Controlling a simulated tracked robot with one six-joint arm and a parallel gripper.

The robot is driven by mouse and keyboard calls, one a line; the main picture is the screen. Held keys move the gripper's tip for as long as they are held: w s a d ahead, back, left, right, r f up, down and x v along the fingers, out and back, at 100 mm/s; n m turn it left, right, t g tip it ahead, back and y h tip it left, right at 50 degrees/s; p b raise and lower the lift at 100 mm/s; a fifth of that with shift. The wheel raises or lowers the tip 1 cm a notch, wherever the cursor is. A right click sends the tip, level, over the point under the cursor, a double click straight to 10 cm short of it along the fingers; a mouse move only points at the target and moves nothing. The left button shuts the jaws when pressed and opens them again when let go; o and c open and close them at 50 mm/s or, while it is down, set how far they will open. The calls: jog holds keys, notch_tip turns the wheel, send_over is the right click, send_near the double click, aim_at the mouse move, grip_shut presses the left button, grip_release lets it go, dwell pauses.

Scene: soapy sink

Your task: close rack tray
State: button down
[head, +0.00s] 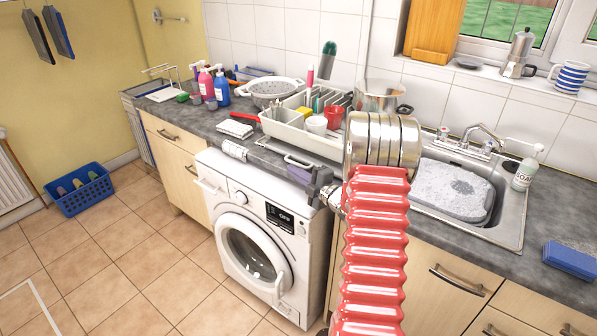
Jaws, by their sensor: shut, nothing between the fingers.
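The cream dish rack (283,127) stands on the grey worktop against the tiled wall, loaded with plates, cups and utensils. A grey tray (287,152) shows at its front lower edge and sticks out toward the worktop's front edge, with a pale bar along it. My gripper (318,187) is dark grey, shut and empty, at the worktop edge just in front of and below the tray's right end. I cannot tell whether it touches the tray. My arm hides the right end of the rack and the worktop behind it.
A white washing machine (258,230) stands under the worktop. A folded cloth (235,129), colander (275,92) and bottles (206,82) are left of the rack. A steel pot (380,96) is behind my arm. The soapy sink (512,213) is to the right.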

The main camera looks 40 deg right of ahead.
jog(key=shift+s+a+r, duration=0.1)
jog(key=shift+s+a, duration=0.15)
jog(key=shift+a, duration=0.2)
jog(key=shift+s+a+r, duration=0.1)
jog(key=shift+s+a, duration=0.15)
jog(key=shift+a, duration=0.2)
jog(key=s, duration=0.9)
jog(key=shift+s+d+r, duration=0.25)
jog(key=w+a+r+m+g+h, duration=0.3)
jog(key=w+a+r+m, duration=0.15)
jog(key=r, duration=0.25)
jog(key=s+a+r+m+g+h, duration=0.2)
jog(key=s+a+r+m+g, duration=0.1)
jog(key=a+r+m, duration=0.4)
jog(key=s+a+m+g+y, duration=0.4)
jog(key=s+a+g, duration=0.1)
jog(key=s+a, duration=1.8)
jog(key=shift+s+a+f+m+g, duration=0.2)
jog(key=shift+s+a+m+g, duration=0.2)
jog(key=shift+a, duration=0.25)
